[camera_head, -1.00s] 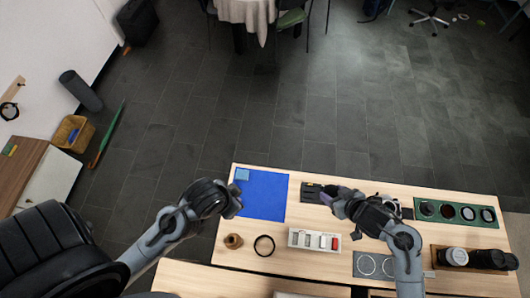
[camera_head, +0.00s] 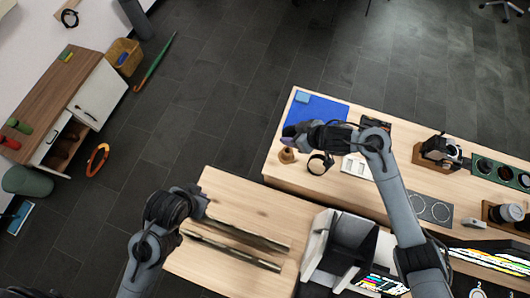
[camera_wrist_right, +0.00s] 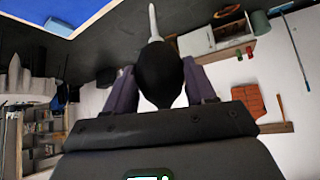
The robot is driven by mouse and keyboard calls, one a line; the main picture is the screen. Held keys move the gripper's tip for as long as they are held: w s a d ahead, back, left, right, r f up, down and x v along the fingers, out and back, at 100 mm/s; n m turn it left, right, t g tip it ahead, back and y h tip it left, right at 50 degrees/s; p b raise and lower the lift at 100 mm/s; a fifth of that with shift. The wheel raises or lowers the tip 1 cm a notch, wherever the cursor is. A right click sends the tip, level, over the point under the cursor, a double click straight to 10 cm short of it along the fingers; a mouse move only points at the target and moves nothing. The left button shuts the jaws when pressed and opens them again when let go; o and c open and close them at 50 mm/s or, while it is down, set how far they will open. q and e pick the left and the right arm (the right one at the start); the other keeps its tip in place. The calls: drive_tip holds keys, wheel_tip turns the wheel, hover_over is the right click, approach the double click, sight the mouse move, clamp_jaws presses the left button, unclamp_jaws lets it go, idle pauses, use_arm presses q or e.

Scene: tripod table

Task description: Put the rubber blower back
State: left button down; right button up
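The rubber blower shows in the right wrist view as a black bulb (camera_wrist_right: 160,75) with a pale nozzle (camera_wrist_right: 153,22). My right gripper (camera_wrist_right: 161,88) is shut on it, with one finger on each side of the bulb. In the head view my right gripper (camera_head: 290,132) is over the left part of the worktable, at the blue mat's near edge. The blower is not clearly visible there. A small brown round holder (camera_head: 287,156) stands just below the gripper in the picture. My left gripper (camera_head: 203,203) is over the nearer wooden table; its fingers are too unclear to judge.
A black ring (camera_head: 320,165) and a partly hidden white tray (camera_head: 355,166) are right of the brown holder. The blue mat (camera_head: 318,109) lies behind the right gripper. A camera (camera_head: 440,150) and a green lens tray (camera_head: 483,167) stand farther right. Bare wood lies left of the holder.

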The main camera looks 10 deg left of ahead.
drive_tip(key=shift+f, duration=0.7)
drive_tip(key=shift+w+d+f+b, duration=0.3)
drive_tip(key=shift+w+f+b, duration=0.2)
drive_tip(key=shift+f+b, duration=0.15)
use_arm(q)
drive_tip(key=b+x, duration=0.1)
drive_tip(key=x, duration=0.2)
drive_tip(key=shift+s, duration=0.1)
use_arm(e)
wheel_tip(320, 180, down, 9)
drive_tip(key=shift+s, duration=0.15)
use_arm(q)
drive_tip(key=shift+d, duration=0.1)
drive_tip(key=shift+f, duration=0.25)
use_arm(e)
drive_tip(key=shift+f, duration=0.45)
drive_tip(key=o, duration=0.5)
drive_tip(key=shift+o, duration=0.2)
